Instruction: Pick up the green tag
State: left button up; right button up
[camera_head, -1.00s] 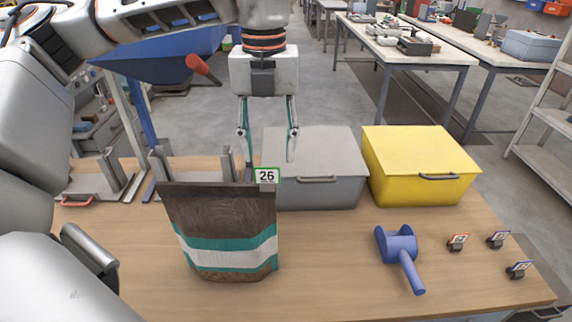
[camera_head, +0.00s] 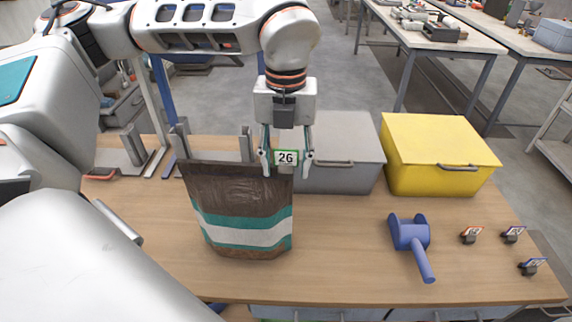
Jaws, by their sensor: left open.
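The green tag (camera_head: 286,158) is a small white plate with a green border and dark characters. It sits at the top right corner of the brown bag (camera_head: 235,185), which stands upright and has teal and white bands. My left gripper (camera_head: 286,165) points down with its fingers open, one on each side of the tag in the picture. I cannot tell whether the fingers touch it. My right gripper is not in view.
A grey box (camera_head: 350,150) and a yellow box (camera_head: 440,150) with handles stand behind the bag. A blue scoop (camera_head: 411,236) lies on the table's right half. Several small tags on dark clips, including an orange-edged one (camera_head: 471,234), stand near the right edge. The front middle is clear.

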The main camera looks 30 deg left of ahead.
pick_arm(q)
jog(key=c, duration=0.9)
jog(key=shift+o, duration=0.2)
